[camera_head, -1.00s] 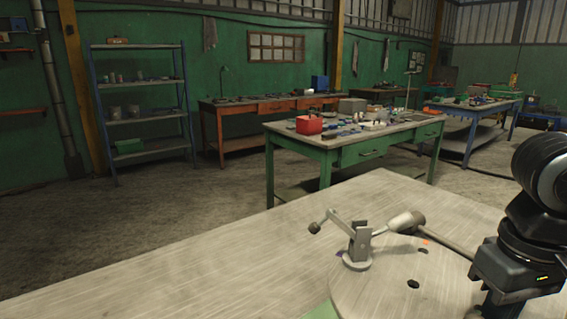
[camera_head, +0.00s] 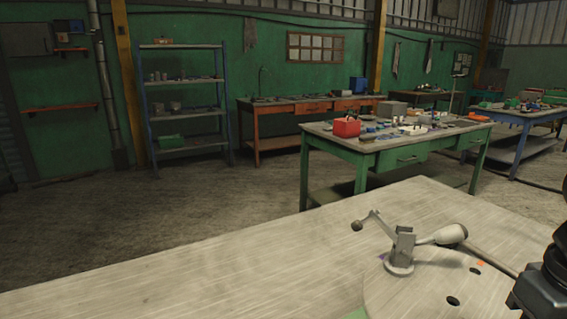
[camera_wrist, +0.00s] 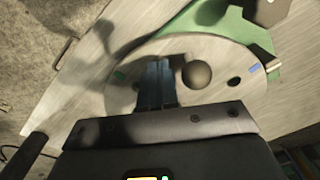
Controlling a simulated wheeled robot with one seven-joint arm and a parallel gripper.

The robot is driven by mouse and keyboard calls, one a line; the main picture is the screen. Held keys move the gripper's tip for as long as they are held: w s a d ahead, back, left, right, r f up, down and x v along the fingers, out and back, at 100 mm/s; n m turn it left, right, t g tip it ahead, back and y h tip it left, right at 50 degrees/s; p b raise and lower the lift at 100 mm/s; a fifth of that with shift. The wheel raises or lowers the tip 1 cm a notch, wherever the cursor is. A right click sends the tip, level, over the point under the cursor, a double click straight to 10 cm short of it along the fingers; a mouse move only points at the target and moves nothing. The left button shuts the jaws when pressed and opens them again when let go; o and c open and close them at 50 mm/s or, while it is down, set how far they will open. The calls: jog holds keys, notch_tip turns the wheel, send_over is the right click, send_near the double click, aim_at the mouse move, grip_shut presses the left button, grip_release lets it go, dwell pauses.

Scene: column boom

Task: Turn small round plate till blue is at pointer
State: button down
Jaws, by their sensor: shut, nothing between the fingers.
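The small round plate (camera_head: 405,295) lies flat on the bench at the lower right of the head view, partly cut off by the frame. It shows an orange mark, a purplish mark and dark holes. In the wrist view the plate (camera_wrist: 215,52) shows a blue mark (camera_wrist: 255,69) at its right rim and a green mark at its left. A round dark knob (camera_wrist: 197,74) shows over the plate. My gripper (camera_wrist: 158,65) is shut and empty in front of the plate, left of the knob; contact cannot be told. I cannot make out the pointer for certain.
A metal clamp with a pale handle (camera_head: 437,235) stands at the plate's far rim. A green piece (camera_wrist: 240,35) shows beyond the plate in the wrist view. The bench top (camera_head: 230,275) left of the plate is clear. A green table (camera_head: 400,150) stands behind.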

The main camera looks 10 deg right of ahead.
jog(key=shift+a, duration=0.1)
jog(key=shift+a+p, duration=0.4)
jog(key=shift+a, duration=0.4)
jog(key=shift+d, duration=0.5)
jog(key=shift+r, duration=0.1)
notch_tip(320, 180, up, 9)
jog(key=p, duration=0.8)
jog(key=shift+p, duration=0.3)
